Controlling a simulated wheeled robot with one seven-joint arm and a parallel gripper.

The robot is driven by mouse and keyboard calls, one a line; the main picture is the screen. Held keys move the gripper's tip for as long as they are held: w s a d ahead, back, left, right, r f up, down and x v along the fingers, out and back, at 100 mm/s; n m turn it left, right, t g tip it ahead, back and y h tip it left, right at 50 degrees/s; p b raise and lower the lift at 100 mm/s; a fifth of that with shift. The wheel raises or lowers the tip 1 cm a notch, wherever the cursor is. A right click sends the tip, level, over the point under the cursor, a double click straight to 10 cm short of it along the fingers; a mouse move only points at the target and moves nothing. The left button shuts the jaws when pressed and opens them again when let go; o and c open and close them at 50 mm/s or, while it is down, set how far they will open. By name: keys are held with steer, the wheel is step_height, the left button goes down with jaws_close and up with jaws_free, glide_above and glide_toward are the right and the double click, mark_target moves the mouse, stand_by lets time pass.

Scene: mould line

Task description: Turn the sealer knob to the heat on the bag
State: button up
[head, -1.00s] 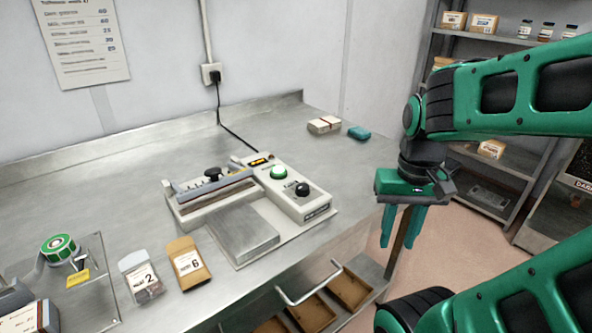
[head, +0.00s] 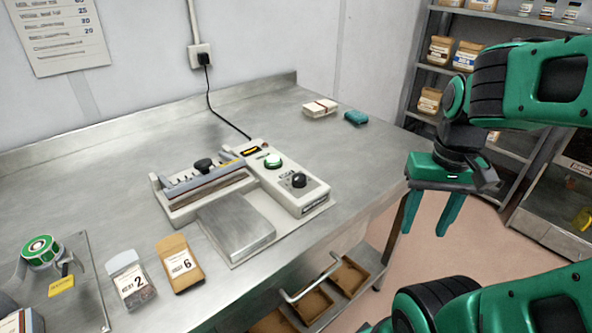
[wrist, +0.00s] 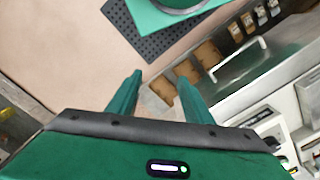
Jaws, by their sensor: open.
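The bag sealer (head: 290,203) stands on the metal bench, with a black knob (head: 299,180) and a green button (head: 273,162) on its control box. The knob's setting is too small to read. A clear bag (head: 131,287) marked 2 and a brown bag (head: 180,264) marked 6 lie on the bench left of the sealer. My gripper (head: 424,230) is open and empty, pointing down beyond the bench's right edge, well right of the knob. In the wrist view my gripper (wrist: 157,80) shows both fingers apart, with part of the sealer (wrist: 275,135) at the lower right.
A paper chart (head: 60,32) of names and numbers hangs on the wall. A green tape dispenser (head: 41,251) stands at the left. A teal block (head: 356,118) and a pale bundle (head: 320,108) lie at the back. A drawer handle (head: 312,284) juts from the bench front.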

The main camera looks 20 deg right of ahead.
steer(key=w+r+n, duration=0.3)
steer(key=w, duration=0.2)
steer(key=n, duration=2)
glide_toward(298, 176)
step_height(298, 176, down, 8)
steer(key=shift+s+a+f, duration=0.1)
steer(key=shift+a+f, duration=0.05)
steer(key=shift+f, duration=0.05)
steer(key=shift+c, duration=0.7)
steer(key=c, duration=0.9)
